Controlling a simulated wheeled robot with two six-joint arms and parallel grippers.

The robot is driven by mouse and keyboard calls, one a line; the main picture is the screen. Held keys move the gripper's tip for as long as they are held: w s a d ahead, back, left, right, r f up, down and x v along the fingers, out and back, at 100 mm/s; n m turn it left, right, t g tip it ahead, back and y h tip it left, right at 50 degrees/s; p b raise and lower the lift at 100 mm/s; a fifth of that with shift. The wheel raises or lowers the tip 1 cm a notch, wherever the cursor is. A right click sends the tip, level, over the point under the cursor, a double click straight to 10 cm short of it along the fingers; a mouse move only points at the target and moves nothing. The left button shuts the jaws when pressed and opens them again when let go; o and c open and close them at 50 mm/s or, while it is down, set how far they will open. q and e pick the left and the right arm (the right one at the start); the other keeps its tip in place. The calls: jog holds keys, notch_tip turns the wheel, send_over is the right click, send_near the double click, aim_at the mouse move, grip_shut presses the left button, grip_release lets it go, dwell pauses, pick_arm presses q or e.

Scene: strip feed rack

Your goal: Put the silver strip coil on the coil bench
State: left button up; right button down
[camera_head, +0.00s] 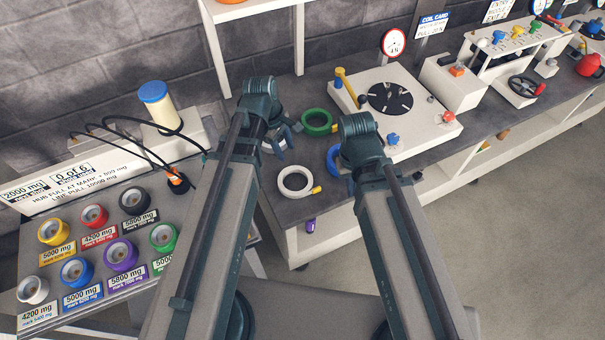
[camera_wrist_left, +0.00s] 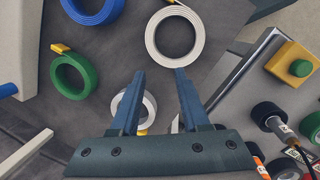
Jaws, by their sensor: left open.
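The silver strip coil (camera_wrist_left: 147,102) shows in the left wrist view as a pale ring on the dark bench top (camera_wrist_left: 225,20), partly behind my left gripper (camera_wrist_left: 160,72). That gripper is open, its two fingers apart and pointing over the bench. In the head view the coil (camera_head: 268,148) is mostly hidden by my left gripper (camera_head: 288,139). I cannot tell whether the fingers touch it. My right gripper (camera_head: 350,186) is mostly hidden by its own wrist in the head view, so its jaw state does not show.
A white coil (camera_head: 282,183), a green coil (camera_head: 317,130) and a blue coil (camera_head: 331,161) lie nearby on the bench. A white machine with a dark round plate (camera_head: 390,98) stands to the right. A panel of several small coloured spools (camera_head: 121,255) is at left.

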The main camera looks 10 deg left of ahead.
pick_arm(q)
jog(key=s+d+m+y, duration=0.3)
jog(key=s+d+m, duration=0.4)
jog(key=m, duration=1)
jog(key=shift+s+d+f+g, duration=0.15)
jog(key=shift+s+d+g, duration=0.25)
jog(key=shift+s, duration=1.1)
